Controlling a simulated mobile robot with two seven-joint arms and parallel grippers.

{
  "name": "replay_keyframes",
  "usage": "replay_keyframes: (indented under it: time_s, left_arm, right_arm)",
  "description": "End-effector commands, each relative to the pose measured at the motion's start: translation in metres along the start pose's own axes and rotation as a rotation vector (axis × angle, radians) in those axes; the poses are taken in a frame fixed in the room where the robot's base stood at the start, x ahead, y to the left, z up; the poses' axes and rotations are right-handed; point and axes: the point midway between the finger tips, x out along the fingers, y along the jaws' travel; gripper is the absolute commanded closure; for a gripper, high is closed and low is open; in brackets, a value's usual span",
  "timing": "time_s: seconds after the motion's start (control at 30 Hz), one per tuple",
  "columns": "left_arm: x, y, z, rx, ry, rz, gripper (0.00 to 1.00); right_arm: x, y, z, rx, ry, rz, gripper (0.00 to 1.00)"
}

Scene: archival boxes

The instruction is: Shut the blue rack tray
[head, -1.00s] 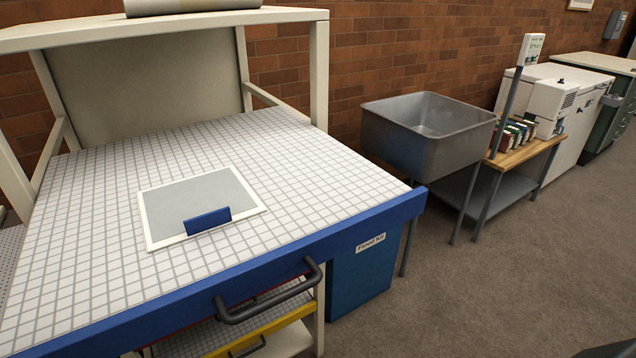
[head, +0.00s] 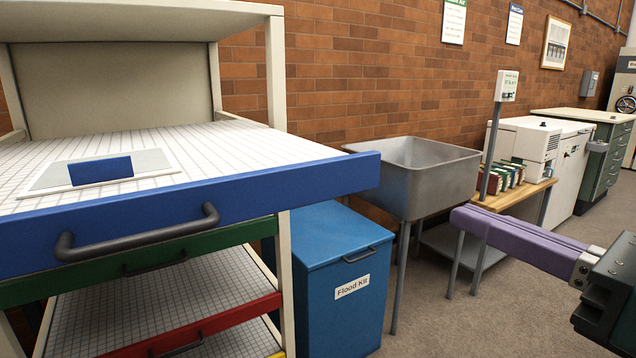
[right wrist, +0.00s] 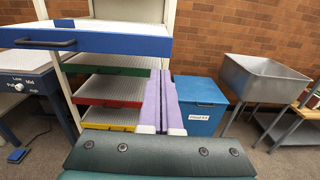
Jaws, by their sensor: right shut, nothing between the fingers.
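The blue rack tray (head: 290,190) is the top tray in the head view. It juts forward past the green tray (head: 200,248) below it, so it stands pulled out. Its dark bar handle (head: 140,240) is on the blue front. The blue tray also shows at upper left in the right wrist view (right wrist: 130,46). My right gripper (head: 466,218) has purple fingers, shut and empty, to the right of the tray and apart from it. My left gripper is not in view.
A white-framed grey panel with a blue tab (head: 100,170) lies on the tray. A red tray (head: 200,325) is lower in the rack. A blue Flood Kit bin (head: 335,290) and a metal sink (head: 425,175) stand right of the rack. Carpet is open at right.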

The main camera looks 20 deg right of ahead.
Motion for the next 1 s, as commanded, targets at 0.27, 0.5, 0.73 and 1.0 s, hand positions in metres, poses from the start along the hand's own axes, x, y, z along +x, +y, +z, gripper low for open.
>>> replay_keyframes:
  time_s: [0.27, 0.5, 0.73, 1.0]
  left_arm:
    - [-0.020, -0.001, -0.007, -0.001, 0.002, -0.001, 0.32]
    - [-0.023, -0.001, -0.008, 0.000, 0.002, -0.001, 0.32]
    - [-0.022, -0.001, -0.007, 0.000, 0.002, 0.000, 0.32]
    - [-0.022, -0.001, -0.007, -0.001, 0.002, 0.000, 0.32]
  right_arm:
    - [0.051, 0.001, 0.005, -0.001, -0.004, 0.001, 1.00]
    - [0.095, 0.002, 0.002, -0.003, -0.001, 0.004, 1.00]
    - [0.120, 0.002, 0.001, -0.004, 0.000, 0.004, 1.00]
    - [0.124, 0.002, 0.000, -0.004, 0.002, 0.004, 1.00]
